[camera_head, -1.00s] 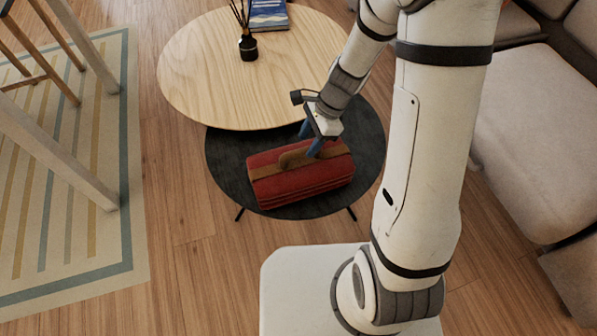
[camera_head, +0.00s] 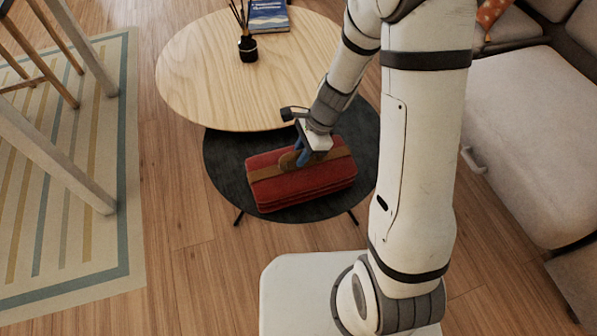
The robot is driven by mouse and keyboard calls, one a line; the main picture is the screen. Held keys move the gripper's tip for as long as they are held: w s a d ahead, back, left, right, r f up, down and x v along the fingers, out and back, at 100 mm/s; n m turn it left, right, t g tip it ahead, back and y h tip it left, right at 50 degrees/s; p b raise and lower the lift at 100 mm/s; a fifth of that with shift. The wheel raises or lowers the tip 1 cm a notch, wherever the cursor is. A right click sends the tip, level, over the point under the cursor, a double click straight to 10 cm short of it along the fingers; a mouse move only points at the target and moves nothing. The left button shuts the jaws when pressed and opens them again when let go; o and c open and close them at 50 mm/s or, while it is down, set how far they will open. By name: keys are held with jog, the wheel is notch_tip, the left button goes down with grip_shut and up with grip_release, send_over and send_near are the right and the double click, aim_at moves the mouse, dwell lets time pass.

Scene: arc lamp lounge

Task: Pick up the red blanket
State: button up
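The red blanket (camera_head: 325,175) is a folded bundle with a brown strap and a brown handle (camera_head: 287,162) on top. It lies on the low dark round table (camera_head: 228,172). My gripper (camera_head: 301,157) points down at the top of the bundle, with its blue fingers right at the handle. The fingers overlap the handle's right end in the picture. Whether they touch or grip it is too small to tell, and part of the handle and strap is hidden behind them.
A higher light wood round table (camera_head: 215,85) overlaps the dark table at the back, carrying a black reed diffuser (camera_head: 247,48) and a blue book (camera_head: 268,14). A grey sofa (camera_head: 530,130) stands at the right. Wooden chair legs (camera_head: 60,165) stand on a striped rug (camera_head: 70,225) at left.

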grip_shut()
dwell(0.9)
